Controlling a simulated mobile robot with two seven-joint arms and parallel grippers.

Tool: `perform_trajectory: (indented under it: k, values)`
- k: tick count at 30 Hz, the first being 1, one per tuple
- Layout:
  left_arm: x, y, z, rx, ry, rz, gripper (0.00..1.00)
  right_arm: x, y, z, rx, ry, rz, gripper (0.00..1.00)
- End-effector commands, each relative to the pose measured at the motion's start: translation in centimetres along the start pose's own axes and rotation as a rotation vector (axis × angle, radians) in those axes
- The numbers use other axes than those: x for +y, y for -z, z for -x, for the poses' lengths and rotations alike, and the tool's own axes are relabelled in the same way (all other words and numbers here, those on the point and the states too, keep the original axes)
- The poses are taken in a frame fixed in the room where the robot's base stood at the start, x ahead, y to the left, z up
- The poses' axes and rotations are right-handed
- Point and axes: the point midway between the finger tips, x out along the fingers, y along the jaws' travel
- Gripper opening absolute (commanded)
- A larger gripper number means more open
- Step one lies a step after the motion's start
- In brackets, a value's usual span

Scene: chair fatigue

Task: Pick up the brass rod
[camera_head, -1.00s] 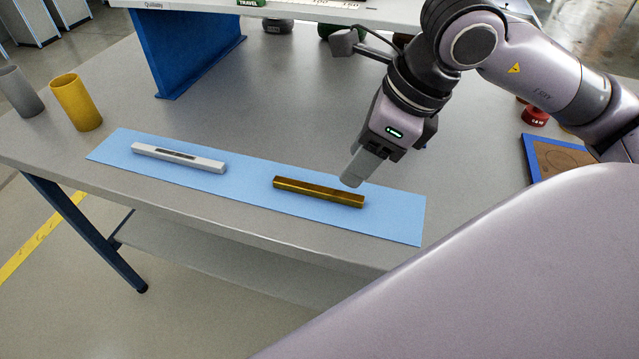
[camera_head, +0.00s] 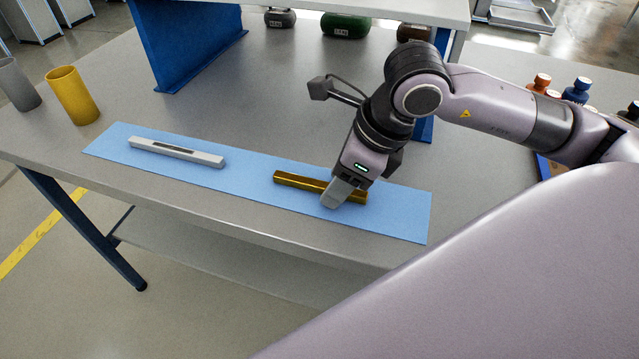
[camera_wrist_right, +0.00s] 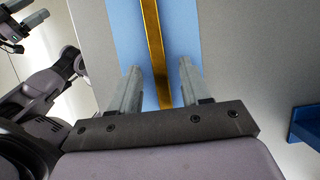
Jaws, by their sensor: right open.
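The brass rod (camera_head: 300,182) lies flat on the blue mat (camera_head: 400,215) near the front of the table. My right gripper (camera_head: 335,196) is at the rod's right part, and its finger hides a stretch of the rod. In the right wrist view the rod (camera_wrist_right: 155,50) runs up between the two fingers of my right gripper (camera_wrist_right: 158,85). The fingers are open, with a gap on both sides of the rod. I cannot tell their exact height over the mat.
A silver bar (camera_head: 175,151) lies on the mat to the left. A yellow cup (camera_head: 73,95) and a grey cup (camera_head: 18,85) stand at the table's left. A blue shelf support (camera_head: 185,40) stands behind. Several small bottles (camera_head: 575,90) are at the right.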

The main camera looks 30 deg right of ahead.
Motion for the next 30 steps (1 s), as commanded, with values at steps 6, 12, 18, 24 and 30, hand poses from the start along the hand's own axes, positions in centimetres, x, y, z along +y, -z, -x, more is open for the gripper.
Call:
perform_trajectory:
  k: [6,12,18,24,30]
  values:
    - [0.0,0.0,0.0,-0.001,0.001,0.0,0.61,0.0,0.0,0.0,0.0,0.0,0.0,0.0]
    - [0.0,-0.1,0.0,-0.002,0.001,0.0,0.61,0.0,-0.1,0.1,-0.003,0.001,0.0,0.0]
    - [0.0,0.0,0.0,-0.002,0.001,0.0,0.61,0.0,-0.3,0.5,-0.004,0.002,0.001,0.0]
    - [0.0,0.2,0.2,-0.002,0.001,-0.001,0.61,-0.1,-1.2,2.7,-0.008,0.004,0.002,0.0]
    - [0.0,0.8,0.7,0.003,0.003,-0.004,0.61,-0.1,-3.3,7.4,-0.012,0.004,0.002,0.0]
